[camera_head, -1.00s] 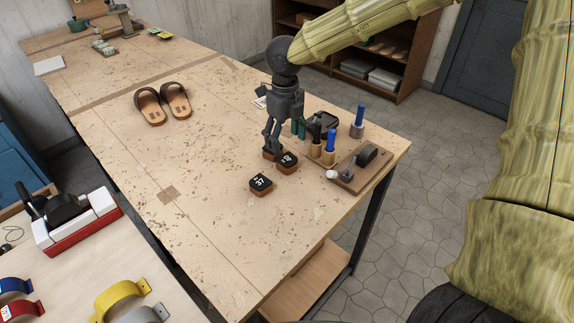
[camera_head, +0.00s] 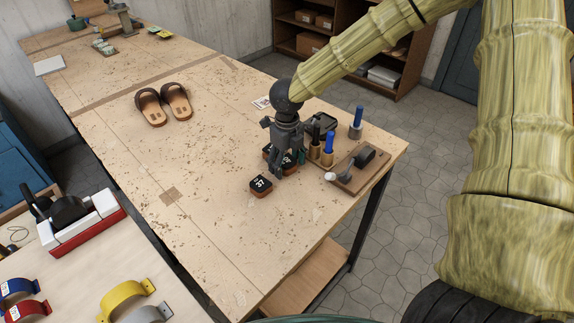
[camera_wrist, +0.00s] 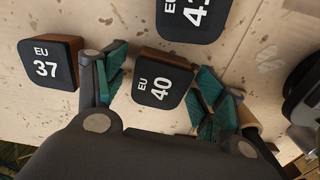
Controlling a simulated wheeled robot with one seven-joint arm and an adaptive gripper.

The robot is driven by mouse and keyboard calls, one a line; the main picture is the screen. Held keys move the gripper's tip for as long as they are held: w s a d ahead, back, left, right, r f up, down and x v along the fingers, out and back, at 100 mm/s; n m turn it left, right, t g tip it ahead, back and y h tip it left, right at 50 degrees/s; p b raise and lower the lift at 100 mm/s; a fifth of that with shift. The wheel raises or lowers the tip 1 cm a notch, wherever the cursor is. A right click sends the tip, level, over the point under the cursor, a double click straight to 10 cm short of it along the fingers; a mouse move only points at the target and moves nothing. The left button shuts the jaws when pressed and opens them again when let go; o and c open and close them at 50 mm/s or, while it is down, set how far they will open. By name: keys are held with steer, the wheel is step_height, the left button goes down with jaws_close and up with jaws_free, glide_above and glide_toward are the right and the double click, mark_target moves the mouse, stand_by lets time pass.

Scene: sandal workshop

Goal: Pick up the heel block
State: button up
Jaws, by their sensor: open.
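Three heel blocks with brown sides and black tops lie on the workbench. The EU 40 block (camera_wrist: 162,80) is between my open finger pads in the wrist view, with a gap on either side; in the head view it (camera_head: 287,158) is partly behind my gripper (camera_head: 287,165). The EU 37 block (camera_wrist: 48,62) lies left of my gripper (camera_wrist: 165,88), outside the left finger; it also shows in the head view (camera_head: 261,187). A third block, partly cut off and seemingly marked 43 (camera_wrist: 195,14), lies beyond the EU 40 block. My gripper holds nothing.
Blue-handled tools (camera_head: 328,146) stand close to the right of my gripper, with a wooden board (camera_head: 349,180) bearing a dark tool nearby. A pair of sandals (camera_head: 163,103) lies farther left. The workbench (camera_head: 215,220) is clear at the front left.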

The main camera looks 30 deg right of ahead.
steer(key=c, duration=1.1)
steer(key=shift+r, duration=0.1)
steer(key=shift+w+r+b, duration=0.1)
steer(key=shift+r+b, duration=0.3)
steer(key=shift+r, duration=0.2)
steer(key=shift+r+b, duration=0.35)
steer(key=shift+r, duration=0.55)
steer(key=s+a+b, duration=0.1)
steer(key=s+a, duration=0.1)
steer(key=s, duration=0.3)
steer(key=s+a+r+b, duration=0.1)
steer(key=s+a, duration=0.1)
steer(key=s, duration=0.3)
steer(key=s+a+b, duration=0.2)
steer(key=s, duration=0.3)
steer(key=shift+r, duration=0.4)
